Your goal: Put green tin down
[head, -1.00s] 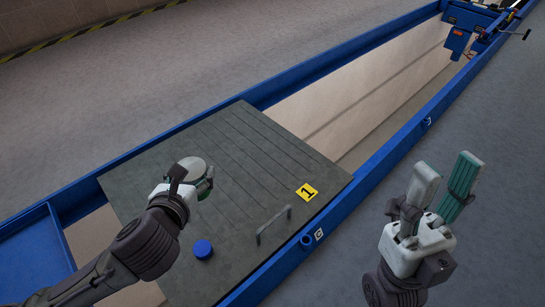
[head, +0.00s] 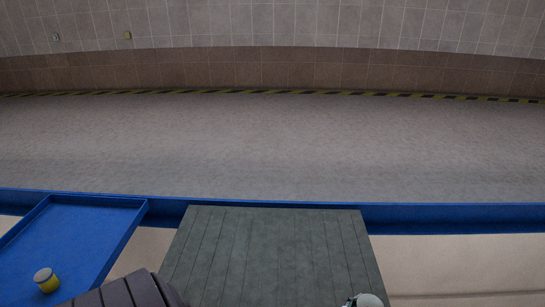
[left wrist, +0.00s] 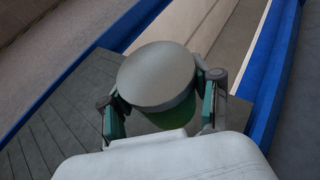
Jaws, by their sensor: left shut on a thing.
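The green tin (left wrist: 207,117) with a pale grey round lid fills the middle of the left wrist view. My left gripper (left wrist: 162,108) is shut on it, with one finger at each side. The dark grooved board (left wrist: 65,105) shows below and to the left of the tin; I cannot tell whether the tin touches it. In the head view a pale round top (head: 368,300) with a dark piece beside it shows at the bottom edge, probably the tin's lid at my left gripper, mostly cut off. My right gripper is out of view.
The grooved board also shows in the head view (head: 265,250), its visible part bare. A blue tray (head: 75,235) at left holds a yellow tin with a pale top (head: 46,280). A blue rail (head: 450,215) runs behind the board.

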